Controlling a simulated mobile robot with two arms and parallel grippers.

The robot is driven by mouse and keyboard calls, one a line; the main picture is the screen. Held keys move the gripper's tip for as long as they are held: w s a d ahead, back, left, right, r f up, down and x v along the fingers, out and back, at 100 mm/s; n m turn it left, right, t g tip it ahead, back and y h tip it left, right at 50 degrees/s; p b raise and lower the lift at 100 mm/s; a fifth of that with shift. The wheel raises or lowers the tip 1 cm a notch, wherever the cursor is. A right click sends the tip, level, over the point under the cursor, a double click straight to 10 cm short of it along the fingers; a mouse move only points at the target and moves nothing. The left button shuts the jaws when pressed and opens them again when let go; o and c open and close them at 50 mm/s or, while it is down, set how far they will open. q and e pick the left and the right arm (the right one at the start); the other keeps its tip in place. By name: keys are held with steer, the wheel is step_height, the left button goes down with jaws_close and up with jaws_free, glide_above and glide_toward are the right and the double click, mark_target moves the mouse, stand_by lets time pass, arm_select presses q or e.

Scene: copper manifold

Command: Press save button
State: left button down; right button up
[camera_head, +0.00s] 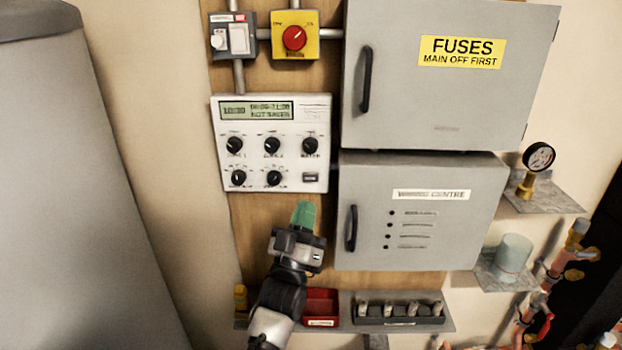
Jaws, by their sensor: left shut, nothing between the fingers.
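A white control panel (222,150) hangs on the wooden board, with a green display (257,111) at its top and several black knobs below. The display's lower line seems to read "NOT SAVED". A small dark rectangular button (311,177) sits at the panel's lower right; its label is too small to read. My left gripper (305,210) is shut and empty, with green fingertips pointing up. In the picture the tips are just below the panel's bottom edge, under the button. I cannot tell how far they are from the wall. My right gripper is not in view.
A grey fuse cabinet (400,95) and a second grey cabinet (370,240) with protruding handles stand right of the panel. A red rotary switch (295,38) is above it. A shelf below holds a red tray (321,302) and a dark rack (400,311).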

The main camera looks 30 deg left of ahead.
mark_target(310, 177)
arm_select(q)
steer(key=shift+w, duration=0.1)
steer(key=w+a+b, duration=0.3)
steer(key=w+b, duration=0.1)
steer(key=w, duration=0.3)
steer(key=shift+w+a, duration=0.4)
stand_by(1.8)
steer(key=shift+w+a, duration=0.2)
steer(key=shift+w, duration=0.15)
steer(key=shift+w+a+b, duration=0.15)
steer(key=shift+w+b, duration=0.15)
steer(key=shift+b, duration=0.15)
stand_by(0.5)
steer(key=shift+s+d+p, duration=0.35)
steer(key=shift+s+p, duration=0.05)
steer(key=shift+s, duration=0.3)
